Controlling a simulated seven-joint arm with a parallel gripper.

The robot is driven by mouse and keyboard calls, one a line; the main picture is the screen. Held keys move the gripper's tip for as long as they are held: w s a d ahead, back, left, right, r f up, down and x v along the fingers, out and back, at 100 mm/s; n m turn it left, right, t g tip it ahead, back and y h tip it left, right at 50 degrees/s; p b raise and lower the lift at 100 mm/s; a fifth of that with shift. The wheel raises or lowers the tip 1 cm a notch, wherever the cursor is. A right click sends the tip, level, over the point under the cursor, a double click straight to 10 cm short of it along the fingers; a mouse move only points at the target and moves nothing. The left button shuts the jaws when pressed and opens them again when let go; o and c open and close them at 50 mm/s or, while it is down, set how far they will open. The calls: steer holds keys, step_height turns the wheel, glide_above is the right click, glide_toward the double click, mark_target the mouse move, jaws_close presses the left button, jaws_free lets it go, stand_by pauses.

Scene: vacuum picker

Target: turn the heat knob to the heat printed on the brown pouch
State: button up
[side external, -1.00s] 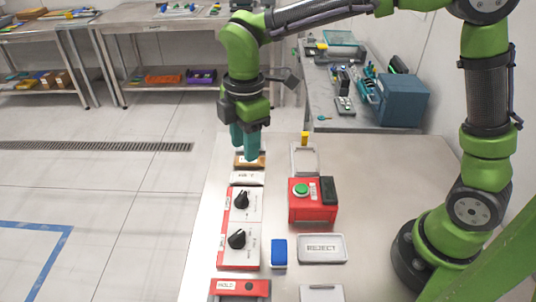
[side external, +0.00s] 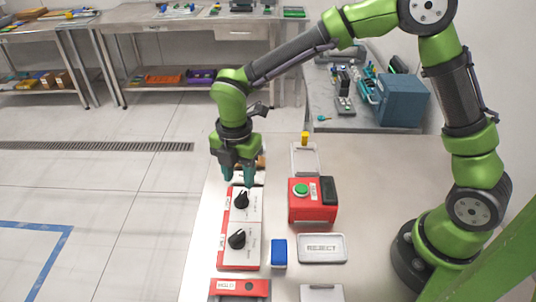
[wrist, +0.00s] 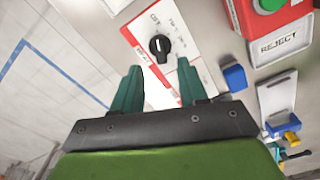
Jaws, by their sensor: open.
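A white panel (side external: 250,220) with a red left edge carries two black pointer knobs, a far one (side external: 241,200) and a near one (side external: 237,239). The knobs' printed marks are too small to read in the side view. My gripper (side external: 235,184) is open and empty above the panel's far end, near the far knob. In the wrist view one knob (wrist: 160,46) shows just beyond the open teal fingers (wrist: 158,82), with printed marks around it. The brown pouch (side external: 261,161) lies behind my gripper, mostly hidden; its print is not readable.
A red box (side external: 313,213) with a green button stands right of the panel. A blue block (side external: 279,251) and a tray marked REJECT (side external: 322,236) lie in front of it. Bare table is to the right.

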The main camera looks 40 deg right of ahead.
mark_target(241, 195)
step_height(241, 195, down, 6)
steer(key=shift+r, duration=0.1)
steer(key=shift+c, duration=0.4)
jaws_close()
